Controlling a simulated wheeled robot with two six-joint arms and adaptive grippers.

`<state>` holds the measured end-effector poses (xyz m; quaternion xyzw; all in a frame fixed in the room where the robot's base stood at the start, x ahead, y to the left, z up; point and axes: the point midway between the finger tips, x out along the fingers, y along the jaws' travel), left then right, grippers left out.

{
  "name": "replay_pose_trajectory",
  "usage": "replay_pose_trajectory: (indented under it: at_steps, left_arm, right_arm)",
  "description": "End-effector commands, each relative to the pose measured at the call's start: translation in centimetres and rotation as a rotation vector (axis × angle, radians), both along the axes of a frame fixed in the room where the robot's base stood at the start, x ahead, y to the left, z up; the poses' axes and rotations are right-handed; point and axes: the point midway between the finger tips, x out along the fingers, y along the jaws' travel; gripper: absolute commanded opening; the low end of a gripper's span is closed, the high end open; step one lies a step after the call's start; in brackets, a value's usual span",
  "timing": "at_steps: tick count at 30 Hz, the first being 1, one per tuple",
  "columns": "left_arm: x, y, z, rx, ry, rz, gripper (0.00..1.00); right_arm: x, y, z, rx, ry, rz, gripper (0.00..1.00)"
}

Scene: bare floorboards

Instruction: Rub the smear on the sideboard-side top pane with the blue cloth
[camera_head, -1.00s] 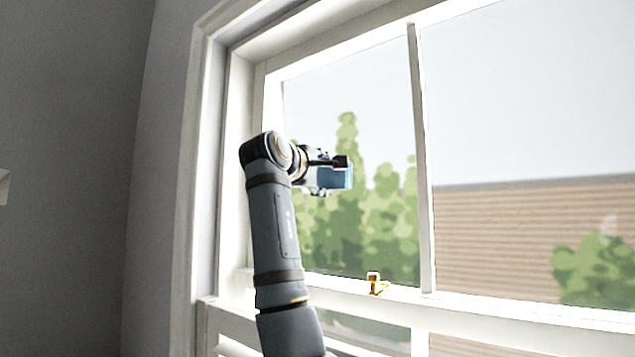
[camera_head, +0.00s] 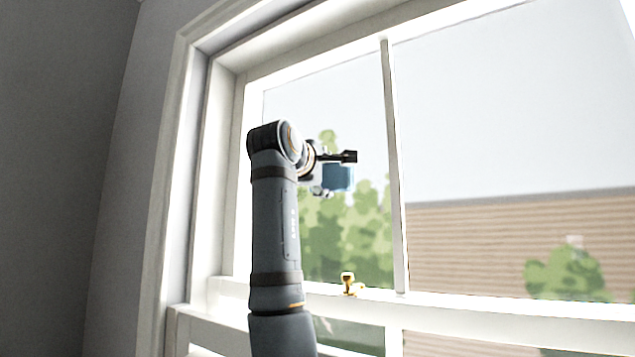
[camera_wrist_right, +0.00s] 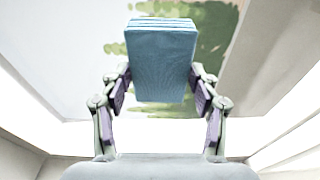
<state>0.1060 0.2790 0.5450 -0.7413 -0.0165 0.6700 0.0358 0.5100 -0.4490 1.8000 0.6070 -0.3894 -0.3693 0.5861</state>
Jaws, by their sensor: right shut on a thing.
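The blue cloth (camera_head: 338,178) is a folded pad held up in front of the left top pane (camera_head: 325,105). My right gripper (camera_head: 330,172) is shut on it. In the right wrist view the cloth (camera_wrist_right: 161,62) sits between the two fingers of the gripper (camera_wrist_right: 160,90), with the pane behind it. I cannot tell whether the cloth touches the glass. No smear can be made out on the left top pane; the arm and cloth cover part of it. My left gripper is not in view.
A white window frame (camera_head: 200,190) surrounds the panes. An upright bar (camera_head: 394,170) parts the left top pane from the right top pane (camera_head: 500,130). A brass latch (camera_head: 349,284) stands on the meeting rail (camera_head: 450,308). Grey wall (camera_head: 60,150) fills the left.

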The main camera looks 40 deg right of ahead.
Motion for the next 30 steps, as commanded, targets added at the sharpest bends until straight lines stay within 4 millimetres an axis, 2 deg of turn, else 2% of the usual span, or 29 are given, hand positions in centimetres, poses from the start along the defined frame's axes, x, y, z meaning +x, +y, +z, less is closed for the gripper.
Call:
replay_pose_trajectory:
  at_steps: [10, 17, 25, 30]
  left_arm:
    - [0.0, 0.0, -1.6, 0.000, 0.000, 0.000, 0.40]
    - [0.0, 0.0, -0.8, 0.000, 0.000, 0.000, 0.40]
    - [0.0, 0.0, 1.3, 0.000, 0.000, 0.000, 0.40]
    - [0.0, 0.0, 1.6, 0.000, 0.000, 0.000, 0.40]
  right_arm:
    - [0.0, 0.0, -1.8, 0.000, 0.000, -0.001, 0.36]
    - [0.5, 0.2, -1.4, 0.000, 0.001, 0.000, 0.36]
    - [3.2, 0.9, -1.2, 0.001, 0.004, 0.000, 0.36]
    - [3.9, 1.1, -1.6, 0.000, 0.001, -0.001, 0.36]
